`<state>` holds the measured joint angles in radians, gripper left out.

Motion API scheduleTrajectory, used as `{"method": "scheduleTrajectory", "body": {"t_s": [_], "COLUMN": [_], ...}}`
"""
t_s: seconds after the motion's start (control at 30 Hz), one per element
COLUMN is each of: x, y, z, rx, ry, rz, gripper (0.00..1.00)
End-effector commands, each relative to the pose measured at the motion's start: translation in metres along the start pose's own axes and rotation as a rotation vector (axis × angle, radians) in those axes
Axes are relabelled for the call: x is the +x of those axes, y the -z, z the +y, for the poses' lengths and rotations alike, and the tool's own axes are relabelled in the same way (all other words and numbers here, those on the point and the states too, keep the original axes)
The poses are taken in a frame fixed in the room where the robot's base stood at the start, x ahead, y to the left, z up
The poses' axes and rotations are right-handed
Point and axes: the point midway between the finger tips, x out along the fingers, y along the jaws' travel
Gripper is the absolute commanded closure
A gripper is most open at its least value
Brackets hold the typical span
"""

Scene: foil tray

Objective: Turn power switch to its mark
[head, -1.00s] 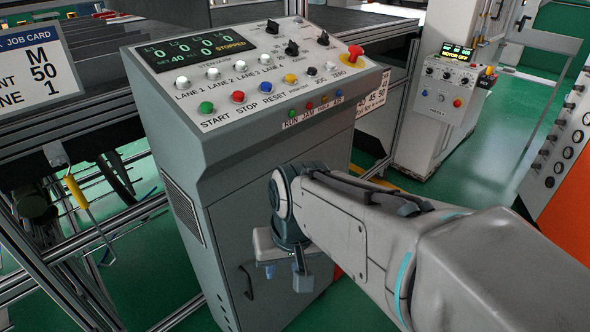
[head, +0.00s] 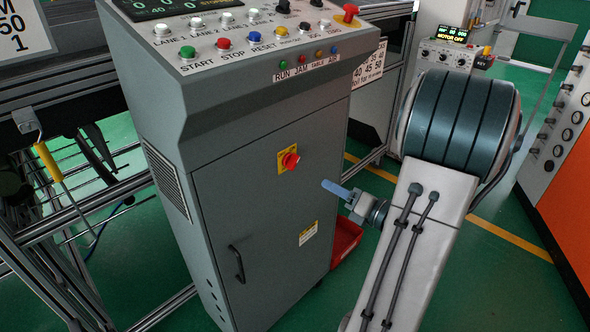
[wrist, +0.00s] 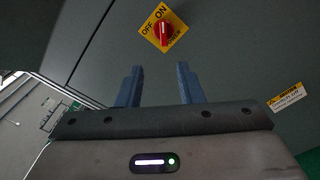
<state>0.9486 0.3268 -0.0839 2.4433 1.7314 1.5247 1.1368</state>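The power switch (head: 290,160) is a red knob on a yellow plate on the grey cabinet door. It also shows in the wrist view (wrist: 163,31), where the plate reads OFF and ON, with a further word at the lower right that is hard to read. The white line on the knob stands roughly upright in the picture, slightly tilted. My gripper (head: 328,186) is to the right of the switch and apart from it. In the wrist view my gripper (wrist: 160,84) has its two blue fingers spread with nothing between them, below the switch.
The grey cabinet (head: 265,215) has a door handle (head: 237,263) at lower left and a warning label (head: 308,233). The sloped button panel (head: 240,38) overhangs the door. A red bin (head: 346,240) stands behind the cabinet's right edge. Space before the door is clear.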

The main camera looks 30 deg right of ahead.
Motion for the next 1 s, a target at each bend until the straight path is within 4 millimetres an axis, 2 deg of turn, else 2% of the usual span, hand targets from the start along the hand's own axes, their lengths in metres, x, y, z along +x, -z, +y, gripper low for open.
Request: {"method": "scheduleTrajectory", "body": {"t_s": [0.17,0.5,0.7,0.83,1.0], "x": [0.009,0.079,0.114,0.128,0.134], "y": [-0.005,-0.005,-0.007,-0.008,-0.008], "z": [-0.006,-0.006,-0.007,-0.007,-0.007], "rx": [0.025,0.022,0.021,0.021,0.021], "ry": [0.010,0.008,0.011,0.011,0.012], "rz": [-0.030,-0.025,-0.027,-0.028,-0.028], "gripper": [0.66,0.66,0.66,0.66,0.66]}}
